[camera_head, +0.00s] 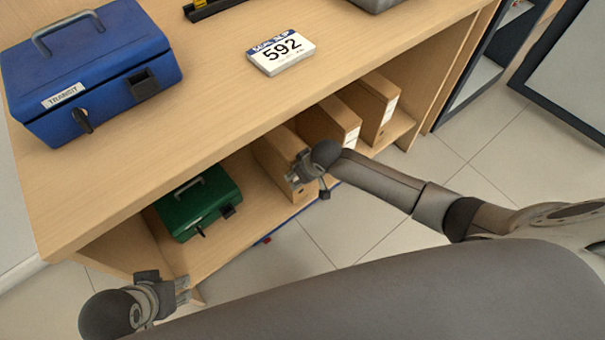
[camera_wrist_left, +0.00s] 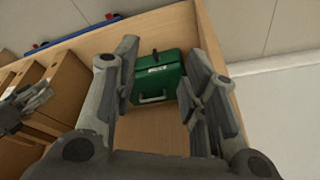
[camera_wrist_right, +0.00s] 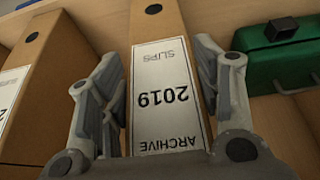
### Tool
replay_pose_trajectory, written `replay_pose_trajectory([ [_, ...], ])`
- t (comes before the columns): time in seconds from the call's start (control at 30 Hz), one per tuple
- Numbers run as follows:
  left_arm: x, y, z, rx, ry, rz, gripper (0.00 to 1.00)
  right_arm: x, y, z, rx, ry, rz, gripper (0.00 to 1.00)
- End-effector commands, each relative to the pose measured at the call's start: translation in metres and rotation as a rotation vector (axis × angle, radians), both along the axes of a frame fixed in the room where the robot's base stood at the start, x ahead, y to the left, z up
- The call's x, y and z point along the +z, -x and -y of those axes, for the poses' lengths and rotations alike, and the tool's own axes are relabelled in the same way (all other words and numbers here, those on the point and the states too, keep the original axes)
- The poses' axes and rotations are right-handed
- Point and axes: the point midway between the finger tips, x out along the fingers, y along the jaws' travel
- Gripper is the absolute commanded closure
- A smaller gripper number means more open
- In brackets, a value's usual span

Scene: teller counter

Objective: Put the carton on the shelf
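A brown carton (camera_head: 277,152) stands upright in the lower shelf compartment (camera_head: 240,245), beside the green box. In the right wrist view it is the carton (camera_wrist_right: 160,50) with a white label reading "ARCHIVE 2019 SLIPS". My right gripper (camera_head: 299,172) is at its front end, with the fingers (camera_wrist_right: 165,85) spread on either side of it. A gap seems to show at the left finger; I cannot tell whether the right one touches. My left gripper (camera_head: 184,290) is open and empty at the shelf's left front, facing the green box (camera_wrist_left: 157,72) from a distance.
Two more brown cartons (camera_head: 334,122) (camera_head: 376,106) stand to the right on the shelf. The green box (camera_head: 198,205) is at the left. On the counter (camera_head: 210,100) are a blue transit box (camera_head: 90,65) and a "592" sign (camera_head: 282,52). Tiled floor lies in front.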

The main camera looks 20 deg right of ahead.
Motion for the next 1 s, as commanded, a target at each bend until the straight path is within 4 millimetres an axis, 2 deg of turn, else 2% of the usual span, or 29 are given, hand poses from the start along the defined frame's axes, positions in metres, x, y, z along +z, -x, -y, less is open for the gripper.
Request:
replay_pose_trajectory([
  [0.03, 0.0, 0.0, 0.0, 0.0, 0.0, 0.0, 0.6, -0.002, 0.002, 0.0, 0.0, 0.002, -0.005, 0.35],
  [0.17, 0.0, 0.0, 0.0, 0.0, 0.0, 0.0, 0.6, -0.001, 0.001, 0.0, 0.0, 0.002, -0.005, 0.2],
  [0.63, 0.001, -0.002, 0.0, 0.0, 0.001, 0.004, 0.6, 0.006, 0.003, 0.001, 0.0, 0.001, -0.003, 0.2],
  [1.0, -0.056, -0.014, 0.003, -0.004, -0.001, -0.033, 0.6, 0.044, 0.018, 0.007, 0.0, 0.001, -0.002, 0.2],
])
